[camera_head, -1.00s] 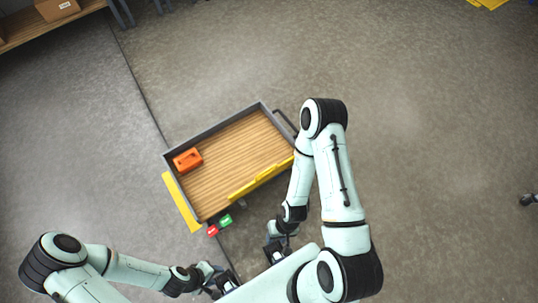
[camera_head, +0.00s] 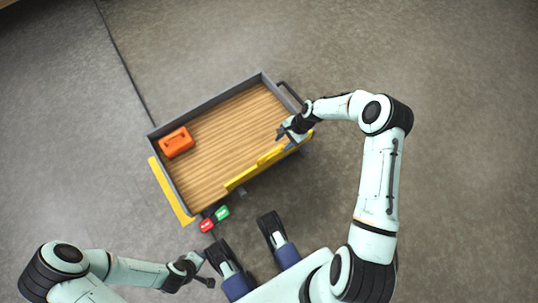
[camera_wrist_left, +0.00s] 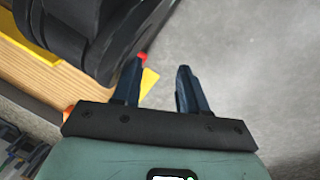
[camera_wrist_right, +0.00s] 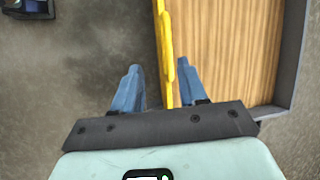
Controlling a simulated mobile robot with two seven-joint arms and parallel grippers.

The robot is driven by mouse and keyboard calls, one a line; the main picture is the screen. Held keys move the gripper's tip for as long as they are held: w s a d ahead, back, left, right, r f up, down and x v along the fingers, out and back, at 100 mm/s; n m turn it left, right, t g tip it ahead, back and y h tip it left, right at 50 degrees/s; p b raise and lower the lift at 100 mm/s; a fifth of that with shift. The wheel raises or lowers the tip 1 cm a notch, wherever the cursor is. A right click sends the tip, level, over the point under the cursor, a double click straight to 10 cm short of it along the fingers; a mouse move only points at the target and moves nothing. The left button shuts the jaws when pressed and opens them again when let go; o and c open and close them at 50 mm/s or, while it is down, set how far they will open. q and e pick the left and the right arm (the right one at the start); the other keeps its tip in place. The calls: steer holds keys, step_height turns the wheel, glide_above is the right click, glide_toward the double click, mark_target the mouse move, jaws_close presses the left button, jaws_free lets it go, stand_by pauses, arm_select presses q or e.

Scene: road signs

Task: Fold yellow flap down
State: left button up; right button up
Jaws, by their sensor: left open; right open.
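The yellow flap (camera_head: 255,169) runs along the lower right side of the wood-floored cart. In the right wrist view the yellow flap (camera_wrist_right: 168,50) shows as a narrow strip seen edge-on, standing along the wood floor's edge. My right gripper (camera_head: 286,138) is at the flap's right end, open. In the right wrist view its fingers (camera_wrist_right: 158,80) lie either side of the strip, with a gap on the left; contact on the right cannot be told. My left gripper (camera_wrist_left: 158,78) is open and empty, below the cart and away from the flap.
An orange box (camera_head: 177,142) sits in the left corner of the cart (camera_head: 206,103), which has grey walls. Another yellow panel (camera_head: 170,190) lies along its left side. Red (camera_head: 206,226) and green (camera_head: 222,213) blocks are at its lower corner.

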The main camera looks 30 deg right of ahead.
mark_target(270, 153)
steer(key=shift+m, duration=0.4)
steer(key=b+x, duration=0.1)
steer(key=x, duration=0.2)
steer(key=w+d+b+x, duration=0.1)
steer(key=x, duration=0.3)
steer(key=b+x, duration=0.2)
steer(key=x, duration=0.2)
steer(key=shift+w+d+f, duration=0.3)
steer(key=shift+d, duration=0.05)
arm_select(q)
steer(key=s+a+f+g, duration=0.1)
steer(key=s+f+g, duration=0.1)
steer(key=s+f, duration=0.4)
steer(key=shift+s+a+n+g+b, duration=0.15)
steer(key=shift+s+n+g+b, duration=0.2)
steer(key=shift+s, duration=0.45)
arm_select(e)
steer(key=shift+x, duration=0.75)
jaws_close()
